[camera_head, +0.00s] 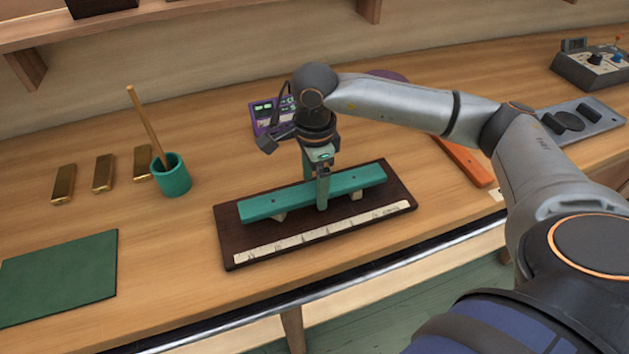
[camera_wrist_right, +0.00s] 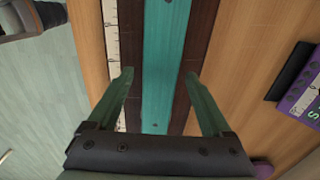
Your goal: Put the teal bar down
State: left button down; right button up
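The teal bar (camera_head: 352,183) lies level across light support blocks (camera_head: 277,217) on a dark brown board (camera_head: 229,240). A pale marked strip (camera_head: 322,232) runs along the board's front. My right gripper (camera_head: 321,202) is over the middle of the bar, pointing down. In the right wrist view the bar (camera_wrist_right: 165,60) runs between the two spread green fingers of the gripper (camera_wrist_right: 158,75), with a gap on each side, so the gripper is open. The gripper hides a small middle part of the bar in the head view. My left gripper is not in view.
A teal cup (camera_head: 172,181) with a wooden stick, several brass bars (camera_head: 103,172) and a green mat (camera_head: 60,277) are on the left. A purple device (camera_head: 268,116) stands behind. An orange bar (camera_head: 464,161) and grey panel (camera_head: 590,123) are on the right.

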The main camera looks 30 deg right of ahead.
aim_at(314, 189)
jog(key=shift+r, duration=0.1)
jog(key=shift+r+p, duration=0.25)
jog(key=shift+p, duration=0.1)
notch_tip(314, 189, up, 13)
jog(key=shift+f, duration=0.2)
